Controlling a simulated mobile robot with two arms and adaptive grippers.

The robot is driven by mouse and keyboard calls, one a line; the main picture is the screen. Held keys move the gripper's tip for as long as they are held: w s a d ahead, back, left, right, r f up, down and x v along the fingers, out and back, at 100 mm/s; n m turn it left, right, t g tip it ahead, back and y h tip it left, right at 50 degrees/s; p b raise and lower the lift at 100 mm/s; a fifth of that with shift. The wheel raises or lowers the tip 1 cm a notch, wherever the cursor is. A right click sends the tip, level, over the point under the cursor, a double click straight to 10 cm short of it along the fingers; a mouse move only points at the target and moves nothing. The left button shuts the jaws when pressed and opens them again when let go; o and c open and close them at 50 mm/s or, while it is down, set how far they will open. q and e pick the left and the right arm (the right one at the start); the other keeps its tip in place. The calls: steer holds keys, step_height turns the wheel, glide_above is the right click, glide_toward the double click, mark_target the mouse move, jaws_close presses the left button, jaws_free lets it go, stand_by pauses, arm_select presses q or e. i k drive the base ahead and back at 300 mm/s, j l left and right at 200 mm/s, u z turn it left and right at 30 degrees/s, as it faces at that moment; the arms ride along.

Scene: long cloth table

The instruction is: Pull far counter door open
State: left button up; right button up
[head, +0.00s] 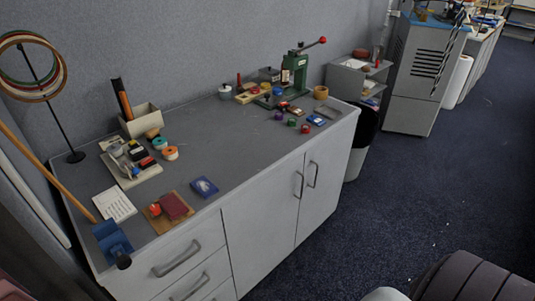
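The grey counter (215,160) runs from the lower left to the middle of the head view. Its front has two pale doors, the near door (262,222) and the far door (328,190), which is the one farther right. Both doors look closed and flush with the front. The near door's handle (299,185) and the far door's handle (314,174) are upright bars close together beside the seam. Neither of my grippers shows in this view, so nothing is seen touching the doors.
Drawers with a handle (176,259) fill the counter's near end. A dark bin (361,145) stands just past its far end, and a grey cabinet (413,80) stands beyond. Small items and a green press (294,68) are on top. Open blue carpet (400,205) lies before the doors.

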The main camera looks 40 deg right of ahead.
mark_target(260, 225)
steer(key=z, duration=1.15)
